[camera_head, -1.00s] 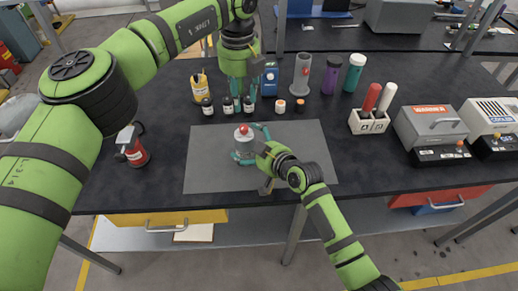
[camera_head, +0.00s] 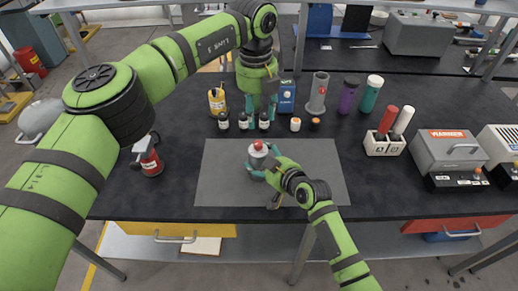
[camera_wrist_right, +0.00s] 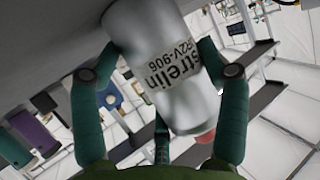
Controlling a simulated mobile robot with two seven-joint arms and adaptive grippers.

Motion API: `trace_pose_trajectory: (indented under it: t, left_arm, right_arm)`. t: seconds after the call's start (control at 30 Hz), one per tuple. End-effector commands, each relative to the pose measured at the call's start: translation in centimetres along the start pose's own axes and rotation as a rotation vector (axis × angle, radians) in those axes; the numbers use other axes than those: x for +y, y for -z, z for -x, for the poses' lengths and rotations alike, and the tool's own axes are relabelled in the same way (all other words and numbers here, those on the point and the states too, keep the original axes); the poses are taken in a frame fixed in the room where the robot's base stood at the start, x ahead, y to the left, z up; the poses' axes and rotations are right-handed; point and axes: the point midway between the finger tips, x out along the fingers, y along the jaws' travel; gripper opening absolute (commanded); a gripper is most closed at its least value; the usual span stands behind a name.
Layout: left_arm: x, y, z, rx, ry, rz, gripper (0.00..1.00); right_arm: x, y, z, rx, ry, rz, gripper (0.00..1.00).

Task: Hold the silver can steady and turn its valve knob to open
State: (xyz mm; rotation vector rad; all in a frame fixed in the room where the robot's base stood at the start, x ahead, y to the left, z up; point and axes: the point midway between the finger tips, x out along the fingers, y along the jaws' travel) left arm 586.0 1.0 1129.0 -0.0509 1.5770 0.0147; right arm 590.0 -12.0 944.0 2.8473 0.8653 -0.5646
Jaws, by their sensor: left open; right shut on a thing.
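The silver can (camera_head: 256,161) stands upright on the grey mat, with its red valve knob (camera_head: 258,146) on top. My right gripper (camera_head: 261,166) is shut around the can from the front right. The right wrist view shows the can (camera_wrist_right: 165,65) between my teal fingers, with dark lettering on its side and the red knob (camera_wrist_right: 207,136) at its lower end in that tilted picture. My left gripper (camera_head: 260,112) is open and points downward, apart from the can and higher up. It appears behind the knob, in front of the small bottles, and partly hides them.
The grey mat (camera_head: 222,188) is otherwise clear. Small dark-labelled bottles (camera_head: 224,121) and a yellow cup (camera_head: 217,102) stand behind it.

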Motion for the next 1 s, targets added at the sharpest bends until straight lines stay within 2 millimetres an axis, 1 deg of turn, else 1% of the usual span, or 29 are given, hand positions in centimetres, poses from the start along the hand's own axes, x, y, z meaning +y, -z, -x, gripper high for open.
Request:
trace_pose_trajectory:
  t: [0.17,0.27,0.4,0.6,0.7,0.8,0.9,1.0]
  left_arm:
    - [1.0,-0.1,-0.2,0.009,0.076,-0.297,0.47]
    - [1.6,-0.1,-0.1,-0.005,0.129,-0.511,0.47]
    - [2.5,-0.2,0.2,-0.047,0.199,-0.808,0.47]
    - [3.9,-0.3,0.8,-0.149,0.268,-1.206,0.47]
    - [4.5,-0.4,1.1,-0.201,0.286,-1.365,0.47]
    - [4.9,-0.4,1.4,-0.245,0.294,-1.481,0.47]
    - [5.2,-0.4,1.6,-0.274,0.296,-1.555,0.47]
    - [5.2,-0.4,1.4,-0.286,0.296,-1.590,0.47]
  right_arm:
    - [0.0,-0.2,0.0,-0.003,0.000,0.000,0.18]
    - [0.0,-0.2,0.0,-0.004,0.000,0.000,0.18]
    - [0.0,-0.2,0.0,-0.004,0.000,0.000,0.18]
    - [0.0,-0.2,0.0,-0.005,0.000,0.000,0.18]
    - [0.0,-0.2,0.0,-0.005,0.000,0.000,0.18]
    - [0.0,-0.2,0.0,-0.005,0.000,0.000,0.18]
    - [0.0,-0.2,0.0,-0.005,0.001,0.000,0.18]
    - [0.0,-0.2,0.0,-0.006,0.001,-0.001,0.18]
